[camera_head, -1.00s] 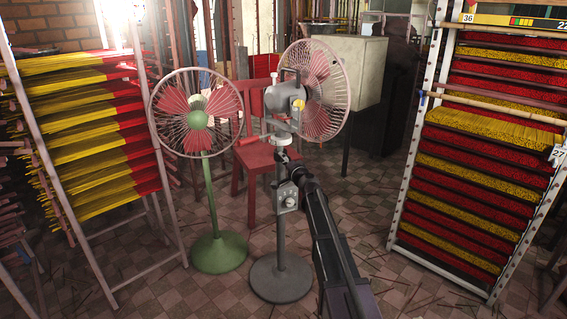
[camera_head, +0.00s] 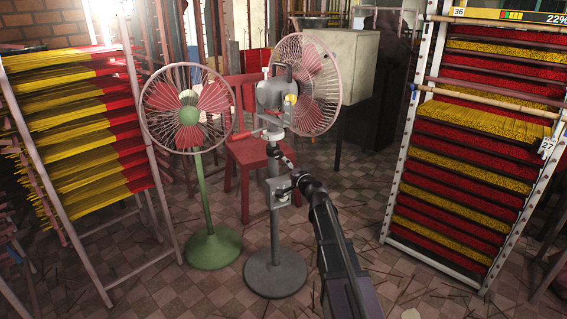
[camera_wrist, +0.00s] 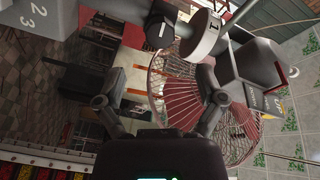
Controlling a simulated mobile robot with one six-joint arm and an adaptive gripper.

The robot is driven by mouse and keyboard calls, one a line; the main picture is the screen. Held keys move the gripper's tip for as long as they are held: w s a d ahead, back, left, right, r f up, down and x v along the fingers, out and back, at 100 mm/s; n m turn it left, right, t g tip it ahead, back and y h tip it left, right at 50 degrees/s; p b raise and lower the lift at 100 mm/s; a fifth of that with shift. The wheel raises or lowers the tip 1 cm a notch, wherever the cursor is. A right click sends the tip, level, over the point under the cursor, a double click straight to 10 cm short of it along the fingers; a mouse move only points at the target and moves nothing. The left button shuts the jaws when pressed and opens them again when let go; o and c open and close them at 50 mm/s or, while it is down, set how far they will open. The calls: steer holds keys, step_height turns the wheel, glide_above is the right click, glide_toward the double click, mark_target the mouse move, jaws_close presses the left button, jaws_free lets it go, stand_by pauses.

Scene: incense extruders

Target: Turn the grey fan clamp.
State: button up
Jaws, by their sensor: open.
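The grey fan (camera_head: 285,95) stands on a grey pole with a round base, its pink-bladed cage facing right. Its clamp (camera_head: 272,134) is on the pole under the motor, above the switch box (camera_head: 282,193). In the wrist view the picture is turned sideways; the pole runs across the top, with a dark knob (camera_wrist: 160,32) and a pale disc marked 1 (camera_wrist: 203,40) on it. My gripper (camera_wrist: 160,90) is open and empty, its fingers spread below the knob in that picture. The fan cage (camera_wrist: 190,95) shows behind the fingers. In the head view my arm ends close beside the pole.
A green fan (camera_head: 189,115) stands just left, near the pole. A red chair (camera_head: 245,150) and a beige cabinet (camera_head: 335,65) are behind. Racks of incense sticks stand left (camera_head: 130,60) and right (camera_head: 400,180). The tiled floor between the right rack and my arm is mostly clear.

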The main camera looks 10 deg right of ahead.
steer(key=shift+v, duration=1.4)
steer(key=shift+a, duration=0.1)
steer(key=s+a+f+n+g+y, duration=0.1)
steer(key=s+a+f+n+g, duration=0.4)
steer(key=s, duration=0.3)
steer(key=s+a+f+n+g+y, duration=0.1)
steer(key=s+a+f+n+g, duration=0.35)
steer(key=s+f, duration=0.2)
steer(key=s+d+f+g+h, duration=0.3)
steer(key=s+g, duration=0.1)
steer(key=s, duration=0.5)
steer(key=s+d+f+g+h, duration=0.2)
steer(key=s+f+g+h, duration=0.15)
steer(key=s, duration=0.45)
step_height(320, 180, up, 37)
steer(key=s+d+p, duration=0.1)
steer(key=p, duration=3.6)
steer(key=shift+s+f, duration=0.2)
steer(key=shift+s, duration=0.15)
